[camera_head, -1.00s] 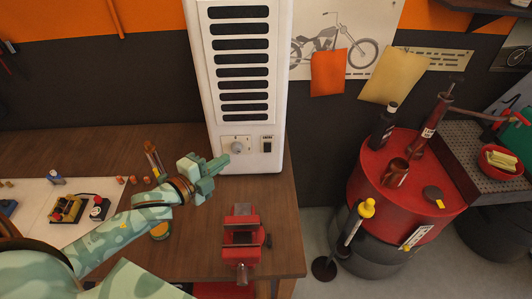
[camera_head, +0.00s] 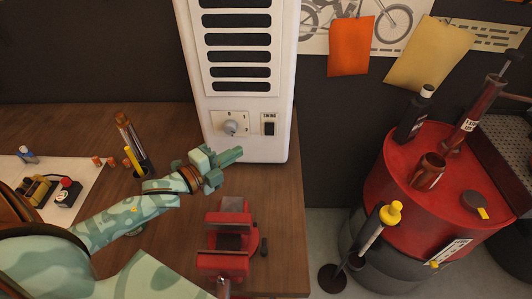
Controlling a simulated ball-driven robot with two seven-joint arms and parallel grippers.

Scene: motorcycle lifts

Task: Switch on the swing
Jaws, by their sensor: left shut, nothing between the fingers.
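A tall white slatted unit (camera_head: 287,60) stands at the back of the wooden bench. Low on its front are a round grey knob (camera_head: 231,128) and, to the right of it, a black rocker switch (camera_head: 269,127) under a small label too blurred to read. Which way the switch is tipped cannot be told. My left gripper (camera_head: 236,155), pale green and shut with nothing in it, is in front of the unit's base, below and left of the switch and apart from it in the picture. My right gripper is out of view.
A red vise (camera_head: 229,235) sits at the bench's front right, near my left gripper. A dark cup with tools (camera_head: 138,160) stands left of the unit. A red drum (camera_head: 440,195) with bottles stands right, beyond a floor gap.

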